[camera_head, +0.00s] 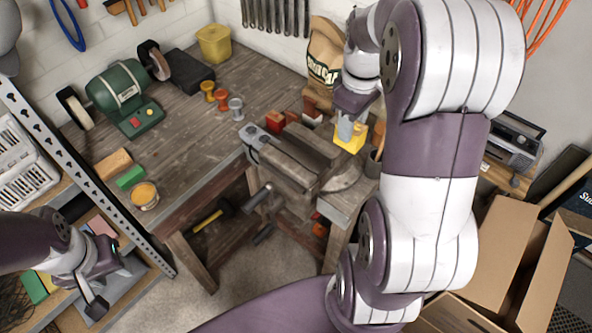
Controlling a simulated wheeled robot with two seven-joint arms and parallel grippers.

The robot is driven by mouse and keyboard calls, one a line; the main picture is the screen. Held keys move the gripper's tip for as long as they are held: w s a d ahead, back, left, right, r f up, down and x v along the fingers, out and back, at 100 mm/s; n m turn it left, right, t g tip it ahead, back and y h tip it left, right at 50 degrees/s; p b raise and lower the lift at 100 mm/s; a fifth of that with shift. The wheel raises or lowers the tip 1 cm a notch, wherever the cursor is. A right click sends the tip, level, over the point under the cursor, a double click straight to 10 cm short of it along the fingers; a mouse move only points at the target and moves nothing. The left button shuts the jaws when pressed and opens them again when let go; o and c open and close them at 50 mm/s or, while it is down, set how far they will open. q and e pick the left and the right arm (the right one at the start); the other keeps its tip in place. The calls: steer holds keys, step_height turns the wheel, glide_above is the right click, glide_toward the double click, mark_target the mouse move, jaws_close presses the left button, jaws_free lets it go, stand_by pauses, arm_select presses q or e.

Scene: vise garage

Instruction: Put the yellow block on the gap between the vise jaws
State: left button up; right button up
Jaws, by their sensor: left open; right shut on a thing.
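The yellow block (350,138) is held in my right gripper (347,129), whose fingers are shut on it from above. The block appears just beyond and to the right of the grey vise (290,160), near its back end. I cannot tell whether the block touches anything below. The vise is fixed at the front edge of the wooden workbench (195,150). The gap between its jaws is hard to make out from here. My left gripper (98,290) is open and empty at the lower left, in front of a shelf and away from the bench.
A green bench grinder (122,97), small orange and grey spools (221,98), a green block (130,177) and an orange-filled jar (144,195) stand on the bench. A paper bag (325,58) stands behind the vise. An open cardboard box (510,260) is at the lower right.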

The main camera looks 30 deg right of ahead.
steer(key=shift+w+a+f, duration=0.1)
steer(key=shift+f, duration=0.2)
steer(key=shift+w+a+f+b, duration=0.35)
steer(key=shift+w+f+b, duration=0.05)
steer(key=shift+w+f, duration=0.4)
steer(key=w+a+f+p, duration=0.1)
steer(key=w+f, duration=0.1)
steer(key=f, duration=0.1)
steer(key=w+a+f+p, duration=0.2)
steer(key=w+f, duration=0.1)
steer(key=w+a+f+p, duration=0.2)
steer(key=shift+w+a+f, duration=0.25)
steer(key=shift+w+f, duration=0.05)
steer(key=shift+f, duration=0.3)
arm_select(q)
steer(key=r, duration=0.4)
steer(key=shift+w+d+r, duration=0.2)
steer(key=shift+w+d, duration=0.1)
steer(key=shift+w, duration=0.1)
arm_select(e)
steer(key=shift+w, duration=0.1)
arm_select(q)
steer(key=shift+f, duration=0.1)
arm_select(e)
steer(key=shift+f, duration=0.1)
